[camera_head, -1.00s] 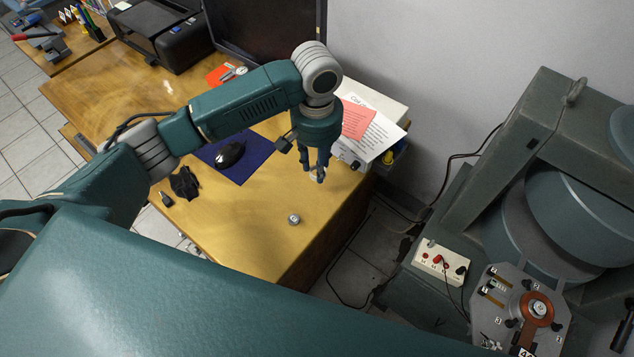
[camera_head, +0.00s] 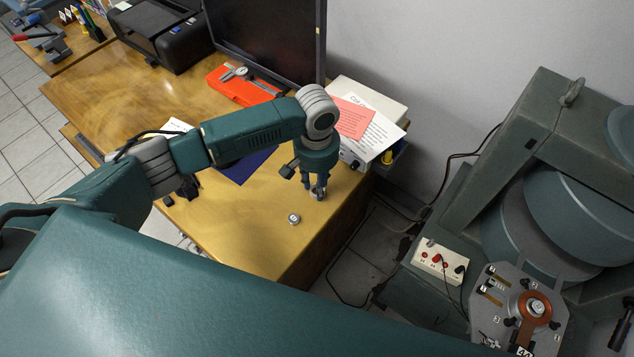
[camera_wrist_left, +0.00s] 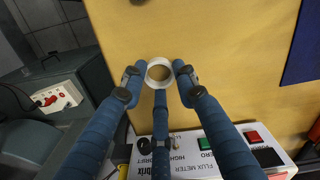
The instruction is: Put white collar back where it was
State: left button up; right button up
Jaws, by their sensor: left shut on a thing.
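My left gripper (camera_head: 318,194) hangs over the right part of the wooden desk. In the left wrist view its blue fingers (camera_wrist_left: 159,76) are shut on the white collar (camera_wrist_left: 150,84), a short open ring, with the desk top showing through its hole. In the head view the collar (camera_head: 317,198) is small and partly hidden by the fingers. Whether it touches the desk I cannot tell. A small metal piece (camera_head: 293,219) stands on the desk just left of and nearer than the gripper. My right gripper is not in view.
The flux meter (camera_wrist_left: 185,160) with papers (camera_head: 372,130) is beside the gripper at the desk's back edge. The magnet (camera_head: 545,215) stands right, across a floor gap, with a numbered plate (camera_head: 497,312) and switch box (camera_head: 440,261). Bare desk (camera_head: 240,220) lies left of the metal piece.

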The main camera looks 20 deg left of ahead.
pick_arm(q)
jog(key=o, duration=1.1)
jog(key=shift+c, duration=0.2)
notch_tip(320, 180, up, 12)
jog(key=b, duration=0.1)
jog(key=shift+r, duration=0.15)
